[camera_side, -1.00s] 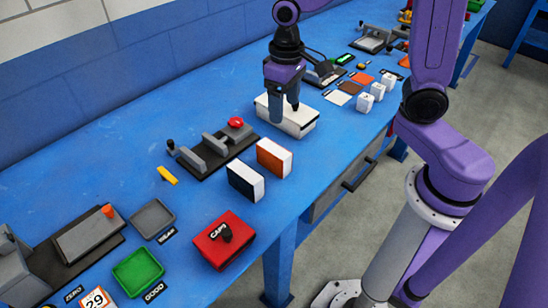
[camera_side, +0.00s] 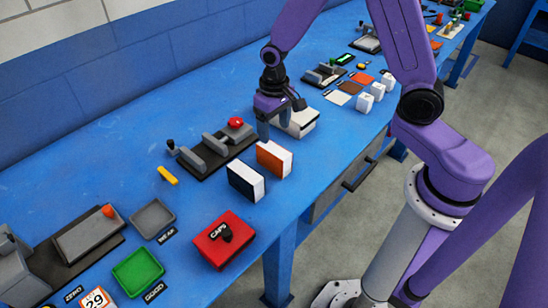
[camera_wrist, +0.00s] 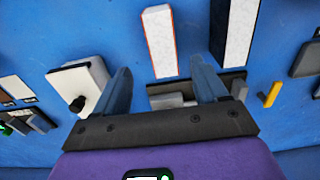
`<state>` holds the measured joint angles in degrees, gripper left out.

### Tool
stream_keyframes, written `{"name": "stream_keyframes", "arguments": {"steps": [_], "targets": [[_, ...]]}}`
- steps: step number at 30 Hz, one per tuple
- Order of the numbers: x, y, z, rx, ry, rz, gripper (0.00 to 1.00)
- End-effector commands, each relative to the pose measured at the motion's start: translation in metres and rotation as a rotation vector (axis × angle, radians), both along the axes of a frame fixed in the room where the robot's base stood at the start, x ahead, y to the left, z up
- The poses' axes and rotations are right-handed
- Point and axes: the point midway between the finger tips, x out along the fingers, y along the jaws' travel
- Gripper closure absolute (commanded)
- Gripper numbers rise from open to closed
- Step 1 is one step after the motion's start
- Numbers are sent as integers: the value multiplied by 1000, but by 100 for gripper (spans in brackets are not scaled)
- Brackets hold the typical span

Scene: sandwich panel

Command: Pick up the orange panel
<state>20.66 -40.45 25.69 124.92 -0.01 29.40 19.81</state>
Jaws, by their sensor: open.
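The orange panel (camera_side: 270,160) stands upright on the blue bench in the side view, its orange face to the front and its top and side white. In the wrist view its white top with a thin orange edge (camera_wrist: 160,42) shows just beyond and between my fingertips. My gripper (camera_side: 281,120) is open and empty, above and slightly behind the panel in the side view. Its two fingers (camera_wrist: 162,78) are apart in the wrist view, with no contact on the panel visible.
A dark panel (camera_side: 243,185) stands close on the left of the orange one. A white box (camera_side: 303,124) sits behind, partly hidden by my gripper. A fixture with a red button (camera_side: 236,123) lies behind left. A red CAPS box (camera_side: 221,243) stands in front.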

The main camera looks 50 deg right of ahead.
Motion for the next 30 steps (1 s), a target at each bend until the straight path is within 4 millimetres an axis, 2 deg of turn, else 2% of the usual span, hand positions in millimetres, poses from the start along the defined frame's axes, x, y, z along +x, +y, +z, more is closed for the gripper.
{"name": "stream_keyframes", "arguments": {"steps": [3,14,24,30], "targets": [[-1,0,-17,-1,4,0,28],[-1,1,-38,-1,2,1,28],[-3,4,-76,-1,2,0,28],[-2,4,-82,0,-1,0,28]]}}
